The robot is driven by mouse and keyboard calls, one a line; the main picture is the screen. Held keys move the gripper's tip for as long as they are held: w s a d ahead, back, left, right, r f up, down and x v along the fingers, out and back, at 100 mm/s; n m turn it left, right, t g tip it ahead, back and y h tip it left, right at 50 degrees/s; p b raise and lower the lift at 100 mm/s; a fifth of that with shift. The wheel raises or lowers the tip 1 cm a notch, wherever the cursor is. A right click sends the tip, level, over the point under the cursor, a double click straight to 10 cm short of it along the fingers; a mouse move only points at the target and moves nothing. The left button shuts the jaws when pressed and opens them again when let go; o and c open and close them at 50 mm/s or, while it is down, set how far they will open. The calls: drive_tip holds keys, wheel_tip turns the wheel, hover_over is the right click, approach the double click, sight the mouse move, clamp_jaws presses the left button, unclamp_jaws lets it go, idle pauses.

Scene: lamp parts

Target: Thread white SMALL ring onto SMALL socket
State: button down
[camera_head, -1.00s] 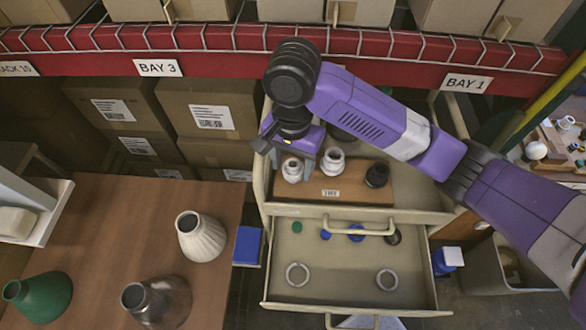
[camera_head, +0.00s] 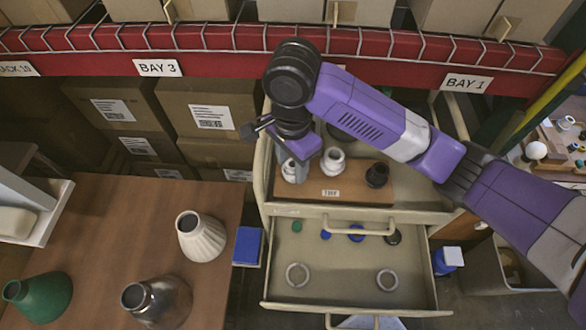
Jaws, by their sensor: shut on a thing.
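My gripper (camera_head: 292,168) is over the left end of a wooden board in the upper drawer. It is shut around the upper part of the left white socket (camera_head: 289,174), the smaller-looking one, where the white small ring seems to be held. The fingers and wrist hide most of the ring and the socket, so I cannot tell whether the ring is around the socket. A second white socket (camera_head: 333,161) and a black socket (camera_head: 377,174) stand upright to the right on the board (camera_head: 345,195).
The lower open drawer (camera_head: 340,297) holds two pale rings (camera_head: 297,275) (camera_head: 387,280) and small green, blue and black parts. A wooden table (camera_head: 110,215) at left carries white, green and dark metallic shades. The upper drawer's walls (camera_head: 262,185) surround the board closely.

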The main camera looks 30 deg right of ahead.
drive_tip(key=shift+m, duration=0.9)
drive_tip(key=shift+m, duration=0.8)
drive_tip(key=c, duration=0.7)
unclamp_jaws()
drive_tip(key=shift+m, duration=0.3)
drive_tip(key=shift+o, duration=0.2)
wheel_tip(320, 180, up, 8)
drive_tip(key=shift+f, duration=0.15)
